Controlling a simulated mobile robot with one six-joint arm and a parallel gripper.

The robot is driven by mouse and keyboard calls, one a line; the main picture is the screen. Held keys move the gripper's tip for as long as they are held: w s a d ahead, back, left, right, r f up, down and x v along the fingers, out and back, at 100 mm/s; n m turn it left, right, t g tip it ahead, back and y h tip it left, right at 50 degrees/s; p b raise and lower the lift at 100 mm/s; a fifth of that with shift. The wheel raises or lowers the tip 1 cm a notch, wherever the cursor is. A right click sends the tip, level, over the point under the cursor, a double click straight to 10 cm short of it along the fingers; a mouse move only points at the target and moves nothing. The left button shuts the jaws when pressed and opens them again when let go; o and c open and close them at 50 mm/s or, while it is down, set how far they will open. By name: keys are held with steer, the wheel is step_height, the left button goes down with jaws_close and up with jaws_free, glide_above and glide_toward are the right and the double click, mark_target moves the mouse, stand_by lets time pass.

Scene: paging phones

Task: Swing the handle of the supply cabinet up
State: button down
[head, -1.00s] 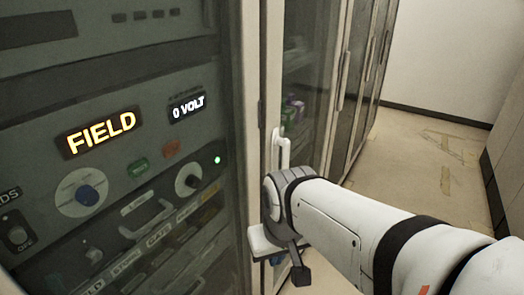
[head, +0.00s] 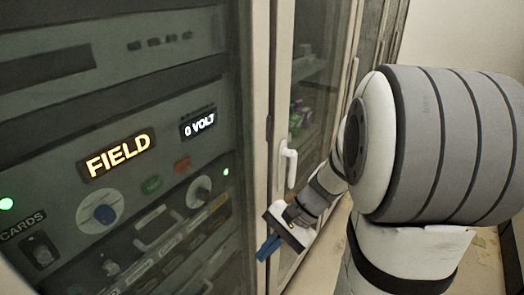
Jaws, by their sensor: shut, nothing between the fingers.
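The supply cabinet (head: 282,50) is a pale-framed cabinet with a glass door, just right of the grey equipment rack. Its white handle (head: 288,165) is on the door frame and hangs down from its upper mount. My gripper (head: 268,247) has blue fingers, which are together with nothing between them. It is below the handle in the picture, in front of the lower door frame, and appears apart from it. My arm covers part of the glass door and what is right of it.
The equipment rack (head: 60,130) with a lit FIELD sign (head: 118,155), knobs and switches fills the left side, close to my gripper. Small items (head: 299,115) show behind the cabinet glass. More cabinet doors line up farther back at the right.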

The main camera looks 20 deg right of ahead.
steer(key=w+d+r+m+t+y+p, duration=0.25)
steer(key=w+d+m+t+y, duration=0.35)
steer(key=m, duration=0.3)
steer(key=m+t+h+p, duration=0.3)
steer(key=m+t, duration=0.6)
glide_toward(276, 178)
steer(key=shift+x, duration=3.15)
steer(key=shift+d, duration=0.1)
